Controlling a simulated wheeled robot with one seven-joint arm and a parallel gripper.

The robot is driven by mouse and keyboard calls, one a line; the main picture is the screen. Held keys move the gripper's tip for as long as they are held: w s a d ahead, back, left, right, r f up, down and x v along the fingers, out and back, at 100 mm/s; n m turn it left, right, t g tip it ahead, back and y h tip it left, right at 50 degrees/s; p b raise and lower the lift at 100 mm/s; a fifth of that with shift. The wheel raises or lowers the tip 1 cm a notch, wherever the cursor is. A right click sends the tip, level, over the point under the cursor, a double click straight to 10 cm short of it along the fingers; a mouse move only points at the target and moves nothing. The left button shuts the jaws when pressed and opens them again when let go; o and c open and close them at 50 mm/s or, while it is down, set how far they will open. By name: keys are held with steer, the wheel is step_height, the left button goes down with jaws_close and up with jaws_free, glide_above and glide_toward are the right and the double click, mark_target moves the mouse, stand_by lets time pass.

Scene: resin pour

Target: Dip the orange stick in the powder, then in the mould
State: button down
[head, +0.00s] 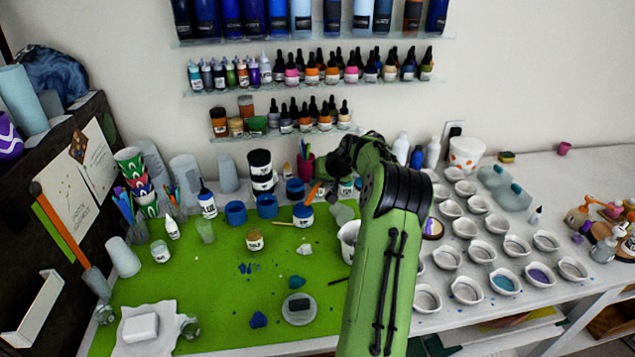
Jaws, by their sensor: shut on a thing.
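My gripper (324,179) is partly hidden behind my arm, at the back middle of the green mat. It is shut on the orange stick (313,192), which slants down to the left. The stick's lower end is at the mouth of a small blue-and-white jar (303,217); I cannot tell whether it is inside or just behind the rim. Any powder in the jar is too small to make out. Several white mould-like cups (447,258) stand on the right of the table, one with teal contents (506,284) and one with purple (540,275). Which is the task's mould is unclear.
Blue cups (235,212), a black-and-white jar stack (261,172) and a pink tool cup (305,167) crowd the mat's back. A white cup (347,240) stands beside my arm. Shelves of bottles (310,74) hang behind. The mat's (190,290) left middle is mostly clear.

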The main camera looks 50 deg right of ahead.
steer(key=shift+f, duration=0.1)
step_height(320, 180, up, 5)
steer(key=p, duration=0.4)
steer(key=shift+r, duration=0.2)
steer(key=shift+f, duration=0.2)
